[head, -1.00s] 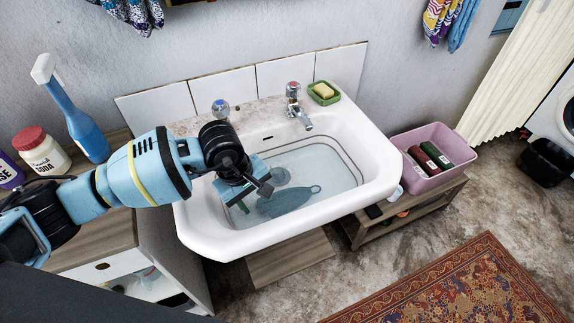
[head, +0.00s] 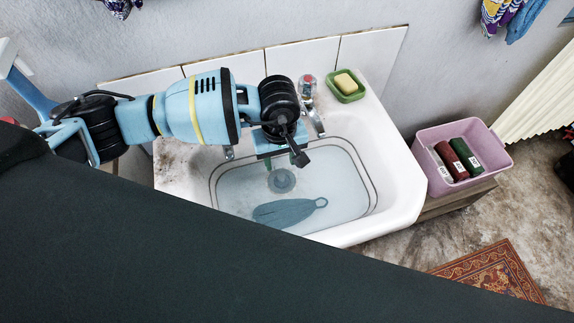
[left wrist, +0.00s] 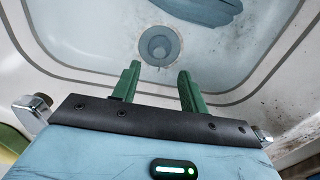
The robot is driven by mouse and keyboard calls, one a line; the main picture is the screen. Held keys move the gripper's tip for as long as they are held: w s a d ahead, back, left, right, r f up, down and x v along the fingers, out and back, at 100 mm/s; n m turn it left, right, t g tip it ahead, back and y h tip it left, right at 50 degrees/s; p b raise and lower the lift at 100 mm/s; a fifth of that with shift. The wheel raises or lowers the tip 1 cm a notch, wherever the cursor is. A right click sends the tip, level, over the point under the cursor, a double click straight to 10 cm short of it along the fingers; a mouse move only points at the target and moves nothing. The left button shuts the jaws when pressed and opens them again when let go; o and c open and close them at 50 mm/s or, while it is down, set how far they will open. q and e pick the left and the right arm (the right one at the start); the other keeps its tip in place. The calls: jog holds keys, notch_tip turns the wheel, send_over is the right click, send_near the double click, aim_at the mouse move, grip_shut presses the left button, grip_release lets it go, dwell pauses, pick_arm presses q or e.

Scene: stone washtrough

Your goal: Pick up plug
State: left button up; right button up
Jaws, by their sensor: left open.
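The plug (head: 281,181) looks like a round grey-blue disc at the drain in the bottom of the white sink (head: 396,190). In the left wrist view the plug (left wrist: 160,46) has a darker ring and a small centre. I cannot tell how it sits in the drain. My left gripper (head: 275,163) hangs over the back part of the basin, just behind the plug in the head view. In the left wrist view its green fingers (left wrist: 159,68) are apart and empty, with the plug beyond and between their tips. My right gripper is not in view.
A blue-grey leaf-shaped piece with a loop (head: 284,212) lies in the basin. Taps (head: 310,95) and a green soap dish (head: 345,88) stand on the back rim. A pink tub (head: 490,150) with bottles stands at the right. My dark body hides the lower left.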

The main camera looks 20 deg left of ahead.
aim_at(282, 177)
pick_arm(q)
jog(key=shift+s, duration=0.4)
jog(key=shift+s+f, duration=0.1)
jog(key=shift+f, duration=0.2)
jog(key=shift+w+d+f, duration=0.1)
jog(key=shift+w+f, duration=0.1)
jog(key=shift+f, duration=1.55)
jog(key=shift+w+f, duration=0.2)
jog(key=shift+f, duration=1.55)
grip_shut()
notch_tip(282, 177, up, 10)
